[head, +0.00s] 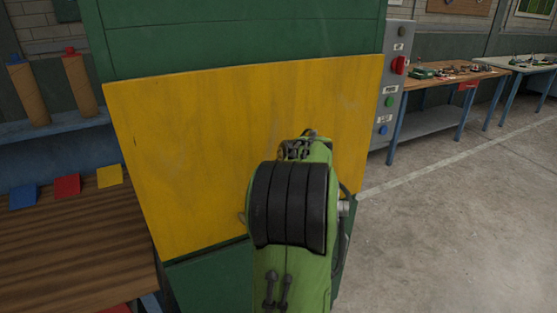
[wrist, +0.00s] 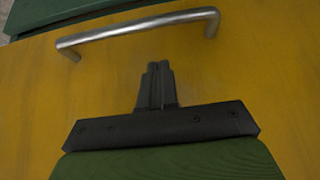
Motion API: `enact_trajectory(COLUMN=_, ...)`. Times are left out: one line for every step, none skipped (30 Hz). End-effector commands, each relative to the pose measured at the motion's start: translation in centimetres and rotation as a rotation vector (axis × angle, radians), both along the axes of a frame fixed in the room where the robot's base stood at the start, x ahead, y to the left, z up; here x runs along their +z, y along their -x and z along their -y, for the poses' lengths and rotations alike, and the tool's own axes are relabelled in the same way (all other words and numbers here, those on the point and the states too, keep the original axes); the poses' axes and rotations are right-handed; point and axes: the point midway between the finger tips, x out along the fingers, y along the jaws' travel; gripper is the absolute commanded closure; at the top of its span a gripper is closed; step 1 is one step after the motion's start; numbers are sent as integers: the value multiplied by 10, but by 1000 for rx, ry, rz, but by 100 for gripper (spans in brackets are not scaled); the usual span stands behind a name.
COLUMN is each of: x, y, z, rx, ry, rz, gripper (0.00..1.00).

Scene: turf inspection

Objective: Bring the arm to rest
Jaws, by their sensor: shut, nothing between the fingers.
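My arm (head: 291,205), green with a black ribbed cover, stands in front of a yellow panel (head: 190,150) in the head view. My gripper is hidden behind the arm there. In the wrist view my gripper (wrist: 157,70) has its two dark fingers together with nothing between them. The yellow panel (wrist: 235,70) fills the background of that view. A metal bar handle (wrist: 140,27) on the panel lies beyond the fingertips, with a gap between them in the picture. The handle is not visible in the head view.
The panel is on a green cabinet (head: 240,35). A grey control box (head: 393,85) with buttons is on its right side. A wooden bench (head: 70,250) stands close at left. Workbenches (head: 440,80) stand at the back right. The concrete floor (head: 460,220) at right is clear.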

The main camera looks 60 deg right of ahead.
Motion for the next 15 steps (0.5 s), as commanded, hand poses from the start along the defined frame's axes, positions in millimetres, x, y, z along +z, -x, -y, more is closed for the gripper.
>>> enact_trajectory(x=18, y=11, z=-2, rx=-11, ry=7, rz=3, gripper=100)
enact_trajectory(x=25, y=16, z=-4, rx=-11, ry=7, rz=3, gripper=100)
enact_trajectory(x=35, y=21, z=-8, rx=-10, ry=8, rz=5, gripper=100)
enact_trajectory(x=41, y=24, z=-10, rx=-10, ry=7, rz=4, gripper=100)
enact_trajectory(x=48, y=28, z=-12, rx=-9, ry=8, rz=5, gripper=100)
enact_trajectory(x=55, y=32, z=-15, rx=-9, ry=8, rz=5, gripper=100)
enact_trajectory(x=60, y=35, z=-17, rx=-8, ry=8, rz=5, gripper=100)
enact_trajectory(x=64, y=38, z=-18, rx=-8, ry=9, rz=5, gripper=100)
enact_trajectory(x=69, y=41, z=-19, rx=-9, ry=8, rz=4, gripper=100)
enact_trajectory(x=71, y=43, z=-20, rx=-9, ry=8, rz=4, gripper=100)
enact_trajectory(x=74, y=44, z=-21, rx=-9, ry=8, rz=4, gripper=100)
enact_trajectory(x=76, y=46, z=-22, rx=-9, ry=8, rz=5, gripper=100)
enact_trajectory(x=76, y=46, z=-23, rx=-9, ry=8, rz=5, gripper=100)
enact_trajectory(x=77, y=46, z=-23, rx=-9, ry=7, rz=5, gripper=100)
enact_trajectory(x=77, y=47, z=-23, rx=-9, ry=7, rz=4, gripper=100)
